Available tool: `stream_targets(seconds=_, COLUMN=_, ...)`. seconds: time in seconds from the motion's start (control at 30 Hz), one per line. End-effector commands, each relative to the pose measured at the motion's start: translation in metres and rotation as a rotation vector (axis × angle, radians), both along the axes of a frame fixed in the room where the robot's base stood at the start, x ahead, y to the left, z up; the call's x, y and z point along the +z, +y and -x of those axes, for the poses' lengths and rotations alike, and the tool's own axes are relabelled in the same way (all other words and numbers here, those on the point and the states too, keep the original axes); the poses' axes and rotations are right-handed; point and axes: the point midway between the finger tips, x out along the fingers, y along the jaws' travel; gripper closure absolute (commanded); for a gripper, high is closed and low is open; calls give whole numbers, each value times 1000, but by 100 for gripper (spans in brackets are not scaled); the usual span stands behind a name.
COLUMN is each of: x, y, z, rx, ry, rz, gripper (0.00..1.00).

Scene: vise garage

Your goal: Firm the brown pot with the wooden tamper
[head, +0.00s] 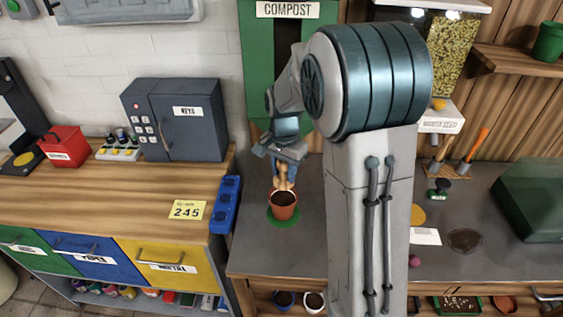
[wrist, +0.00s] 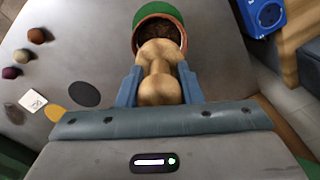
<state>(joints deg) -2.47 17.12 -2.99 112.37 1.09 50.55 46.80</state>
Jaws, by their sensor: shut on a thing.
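The brown pot (head: 284,212) stands upright on a green round mat (head: 271,218) on the grey bench, with dark soil inside. In the wrist view the pot (wrist: 181,42) is at the top, its soil partly hidden by the tamper. My gripper (head: 283,168) is above the pot, its fingers pointing down. In the wrist view my gripper (wrist: 158,86) is shut on the pale wooden tamper (wrist: 158,90). The tamper (head: 283,185) also shows in the head view, its lower end at the pot's mouth. I cannot tell whether it touches the soil.
A blue holder (head: 226,205) is left of the pot at the wooden counter's end. A dark round patch (head: 465,240), a white card (head: 425,236) and a green box (head: 535,195) are on the right. Several small balls (wrist: 35,32) lie on the bench. Bench around the pot is clear.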

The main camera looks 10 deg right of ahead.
Motion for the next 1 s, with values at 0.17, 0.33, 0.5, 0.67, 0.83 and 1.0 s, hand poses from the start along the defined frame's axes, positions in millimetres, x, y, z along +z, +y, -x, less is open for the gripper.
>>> stream_targets(seconds=0.17, x=-14, y=1, z=0, rx=3, ry=1, rz=0, gripper=85)
stream_targets(seconds=0.33, x=-33, y=1, z=0, rx=1, ry=2, rz=1, gripper=85)
stream_targets(seconds=0.5, x=-50, y=0, z=0, rx=0, ry=1, rz=0, gripper=85)
stream_targets(seconds=0.67, x=-58, y=-1, z=0, rx=-2, ry=0, rz=0, gripper=85)
stream_targets(seconds=0.83, x=-58, y=-1, z=0, rx=-2, ry=0, rz=0, gripper=85)
stream_targets(seconds=1.0, x=-57, y=-1, z=0, rx=-2, ry=0, rz=0, gripper=85)
